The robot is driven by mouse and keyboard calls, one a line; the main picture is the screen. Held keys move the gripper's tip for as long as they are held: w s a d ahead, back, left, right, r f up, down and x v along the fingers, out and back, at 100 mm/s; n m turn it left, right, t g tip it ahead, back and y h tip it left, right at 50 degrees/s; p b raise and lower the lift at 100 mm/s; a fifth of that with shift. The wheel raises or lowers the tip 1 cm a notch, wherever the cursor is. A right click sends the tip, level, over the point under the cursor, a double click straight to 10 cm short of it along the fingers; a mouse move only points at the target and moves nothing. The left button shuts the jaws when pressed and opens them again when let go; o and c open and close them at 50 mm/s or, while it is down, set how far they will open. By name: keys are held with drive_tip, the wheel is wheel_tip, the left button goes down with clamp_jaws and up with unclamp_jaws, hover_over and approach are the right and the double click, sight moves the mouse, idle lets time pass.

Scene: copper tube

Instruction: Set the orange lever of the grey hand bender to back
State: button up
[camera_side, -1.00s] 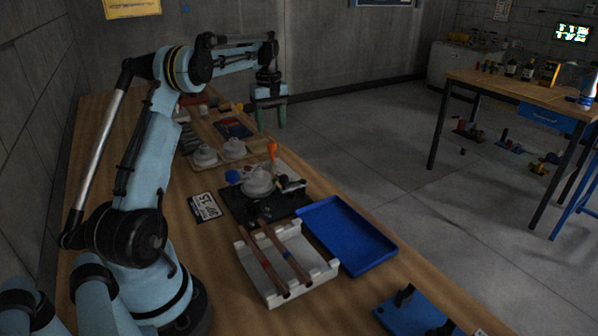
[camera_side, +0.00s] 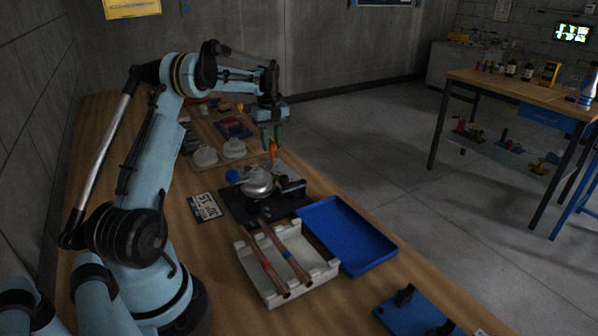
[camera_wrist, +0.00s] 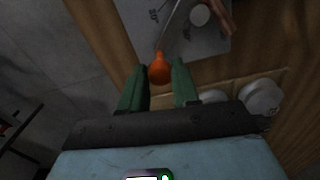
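The grey hand bender (camera_side: 258,182) stands on a dark base plate in the middle of the bench. Its orange lever end (camera_side: 273,149) rises on the far side of the bender; in the wrist view it is a rounded orange knob (camera_wrist: 160,70) on a thin arm. My gripper (camera_side: 272,142) is above the bench at the lever. Its green fingers (camera_wrist: 158,72) are open, one on each side of the knob, with gaps visible on both sides. Whether the fingertips are level with the knob is hard to tell.
A white tray (camera_side: 318,272) with copper tubes stands in front of the bender. A blue tray (camera_side: 350,232) lies to its right. White round parts (camera_side: 205,156) sit on a wooden board to the left. A label card (camera_side: 205,206) lies left of the bender.

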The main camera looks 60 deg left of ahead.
clamp_jaws()
drive_tip(key=shift+d, duration=0.1)
drive_tip(key=shift+w+d+m, duration=1.05)
drive_tip(key=shift+d+m, duration=0.15)
drive_tip(key=shift+m, duration=0.2)
drive_tip(key=shift+w+d+m, duration=0.4)
drive_tip(key=shift+d+m, duration=0.45)
drive_tip(key=shift+d, duration=0.05)
drive_tip(key=shift+w+d+m, duration=0.4)
drive_tip(key=shift+d+m, duration=0.45)
drive_tip(key=o, duration=0.7)
unclamp_jaws()
drive_tip(key=shift+c, duration=0.2)
wheel_tip(320, 180, up, 12)
